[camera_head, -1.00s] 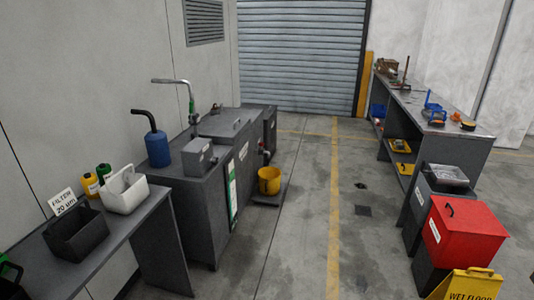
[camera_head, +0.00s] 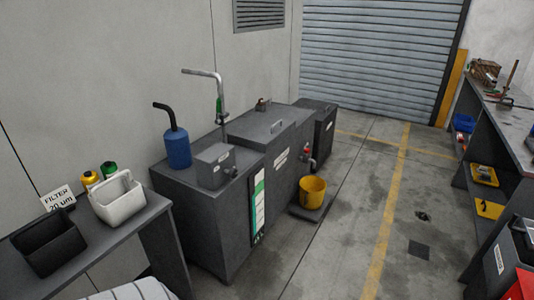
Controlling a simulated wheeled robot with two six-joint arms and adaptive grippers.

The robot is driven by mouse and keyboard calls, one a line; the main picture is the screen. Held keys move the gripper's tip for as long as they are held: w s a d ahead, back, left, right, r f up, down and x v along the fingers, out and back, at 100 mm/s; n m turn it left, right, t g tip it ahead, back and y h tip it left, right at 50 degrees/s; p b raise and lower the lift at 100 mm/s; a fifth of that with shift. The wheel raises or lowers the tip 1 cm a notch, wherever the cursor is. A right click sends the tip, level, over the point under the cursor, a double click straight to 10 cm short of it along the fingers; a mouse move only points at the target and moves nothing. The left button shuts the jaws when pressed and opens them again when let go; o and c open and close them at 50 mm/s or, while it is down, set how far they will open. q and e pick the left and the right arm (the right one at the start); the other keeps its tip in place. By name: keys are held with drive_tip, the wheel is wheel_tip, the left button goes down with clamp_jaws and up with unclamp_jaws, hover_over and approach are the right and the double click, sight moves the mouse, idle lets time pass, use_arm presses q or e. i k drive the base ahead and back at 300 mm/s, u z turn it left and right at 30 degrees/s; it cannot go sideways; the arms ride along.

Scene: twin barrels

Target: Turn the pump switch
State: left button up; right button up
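A dark grey machine cabinet (camera_head: 185,225) stands against the left wall. On its top is a small grey box (camera_head: 214,165) with a dark knob-like part (camera_head: 233,171) on its right side, which looks like a switch but is too small to read its position. A blue canister (camera_head: 177,148) with a black spout stands left of the box. A bent metal pipe (camera_head: 205,73) with a green part rises behind it. Neither gripper shows in view. A pale ribbed rounded shape at the bottom left edge may be part of my arm.
A bench at left holds a black bin (camera_head: 48,243), a white container (camera_head: 118,199), small bottles and a filter sign (camera_head: 60,197). A yellow bucket (camera_head: 312,192) stands on a low platform before the cabinet. A workbench (camera_head: 505,120) stands at right.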

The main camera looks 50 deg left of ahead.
sight(233, 172)
drive_tip(key=z, duration=0.05)
drive_tip(key=i, duration=1.65)
drive_tip(key=u, duration=0.4)
drive_tip(key=i, duration=1.1)
drive_tip(key=u, duration=1.3)
drive_tip(key=i, duration=0.8)
drive_tip(key=u, duration=0.95)
